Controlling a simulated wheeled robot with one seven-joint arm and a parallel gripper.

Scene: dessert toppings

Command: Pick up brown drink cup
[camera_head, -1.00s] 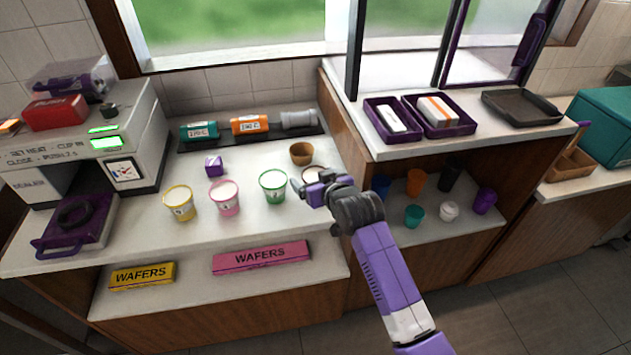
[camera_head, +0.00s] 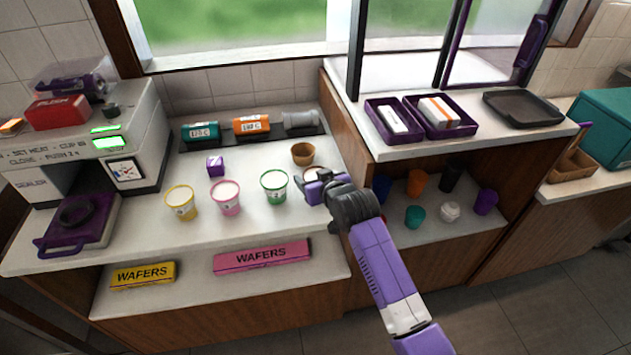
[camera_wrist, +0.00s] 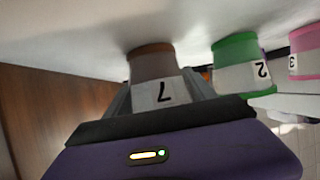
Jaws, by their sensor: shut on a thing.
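The brown drink cup (camera_wrist: 153,68) shows in the wrist view with a white label and a dark mark on it, between my two fingers. My gripper also shows in the wrist view (camera_wrist: 160,95), shut on the brown cup. The cup is at the right end of the row of cups on the white counter. I cannot tell whether its base touches the counter.
A green cup (camera_head: 275,187) stands close to the left of the brown cup, then a pink cup (camera_head: 226,198) and a yellow cup (camera_head: 182,203). A wooden side panel (camera_head: 345,130) rises to the right.

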